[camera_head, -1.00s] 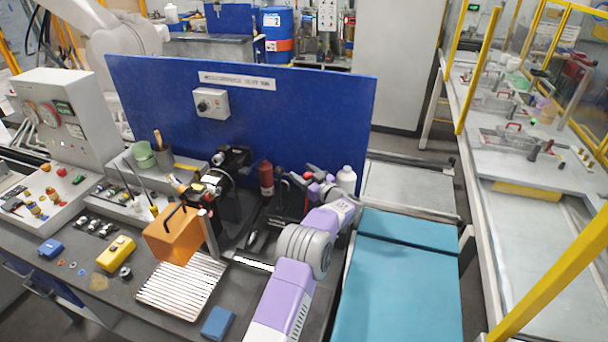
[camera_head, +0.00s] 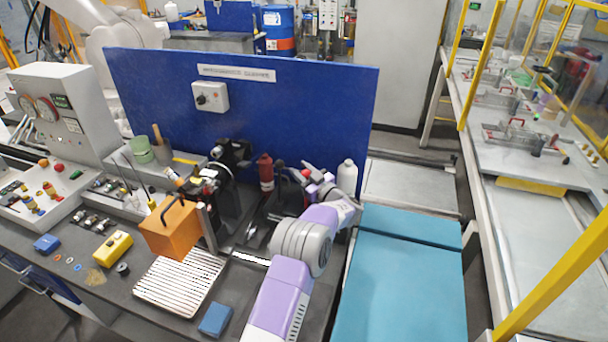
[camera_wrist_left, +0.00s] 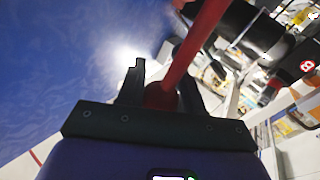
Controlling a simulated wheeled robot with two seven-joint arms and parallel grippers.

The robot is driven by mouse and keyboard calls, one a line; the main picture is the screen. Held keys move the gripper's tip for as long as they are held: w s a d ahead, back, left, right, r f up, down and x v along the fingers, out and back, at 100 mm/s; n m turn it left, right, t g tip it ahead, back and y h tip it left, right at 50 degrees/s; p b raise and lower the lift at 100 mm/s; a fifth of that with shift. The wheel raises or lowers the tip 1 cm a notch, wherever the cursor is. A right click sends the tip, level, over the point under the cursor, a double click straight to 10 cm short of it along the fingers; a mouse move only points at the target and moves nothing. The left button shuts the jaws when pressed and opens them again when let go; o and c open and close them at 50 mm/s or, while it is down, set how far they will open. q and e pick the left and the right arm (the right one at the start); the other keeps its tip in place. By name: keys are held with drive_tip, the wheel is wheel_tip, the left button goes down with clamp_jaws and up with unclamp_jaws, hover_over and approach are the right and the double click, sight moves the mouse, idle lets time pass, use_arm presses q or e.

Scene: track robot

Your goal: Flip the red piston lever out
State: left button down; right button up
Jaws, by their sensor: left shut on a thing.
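The red piston lever (camera_wrist_left: 195,45) is a red rod running up and right from between my fingers in the left wrist view. My left gripper (camera_wrist_left: 161,88) is shut on its lower, rounded end. In the head view my left gripper (camera_head: 308,177) is at the far end of my purple and grey arm, in front of the blue panel. Only a small patch of red shows by it there, and the fingers and most of the lever are hard to make out. My right gripper is not in view.
A red cylinder (camera_head: 265,172) and a white bottle (camera_head: 347,177) stand near the gripper. The blue panel (camera_head: 240,100) rises close behind. An orange box (camera_head: 170,230) and a ribbed tray (camera_head: 180,283) are to the left. A teal surface (camera_head: 400,290) is clear at right.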

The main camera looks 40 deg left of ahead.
use_arm(q)
drive_tip(key=s, duration=0.1)
drive_tip(key=s+d+n+b, duration=0.1)
drive_tip(key=s, duration=0.1)
drive_tip(key=shift+f+y, duration=0.15)
drive_tip(key=shift+y, duration=0.15)
drive_tip(key=c, duration=0.8)
unclamp_jaws()
drive_tip(key=shift+s, duration=0.15)
drive_tip(key=shift+o, duration=0.2)
wheel_tip(320, 180, up, 10)
drive_tip(key=p, duration=0.1)
